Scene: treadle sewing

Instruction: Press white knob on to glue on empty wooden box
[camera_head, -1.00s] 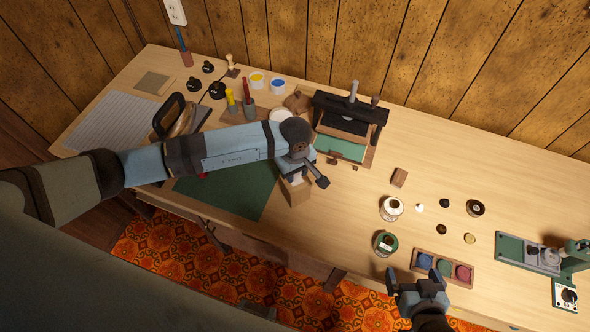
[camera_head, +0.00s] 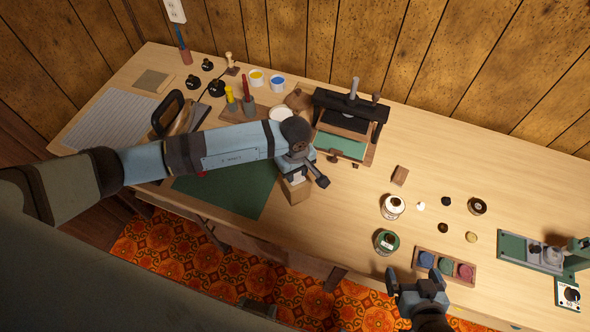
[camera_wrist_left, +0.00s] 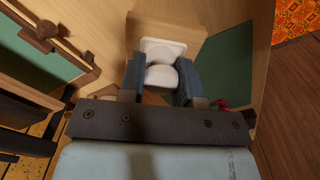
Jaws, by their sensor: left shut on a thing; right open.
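The white knob (camera_wrist_left: 161,76) sits between the two fingers of my left gripper (camera_wrist_left: 160,84) in the left wrist view. A white rounded piece (camera_wrist_left: 164,48) shows just beyond it, against the wooden box (camera_wrist_left: 215,12). Whether knob and box touch is hard to tell. In the head view, my left gripper (camera_head: 299,172) is over the light wooden box (camera_head: 295,192) at the right edge of the green mat, and the arm hides most of the knob. My right gripper (camera_head: 418,284) is open and empty at the table's front edge.
The green cutting mat (camera_head: 238,195) lies left of the box. A dark press-like stand (camera_head: 350,105) is behind it. Jars, small buttons and a tray with coloured discs (camera_head: 443,266) lie to the right. The table's back right is clear.

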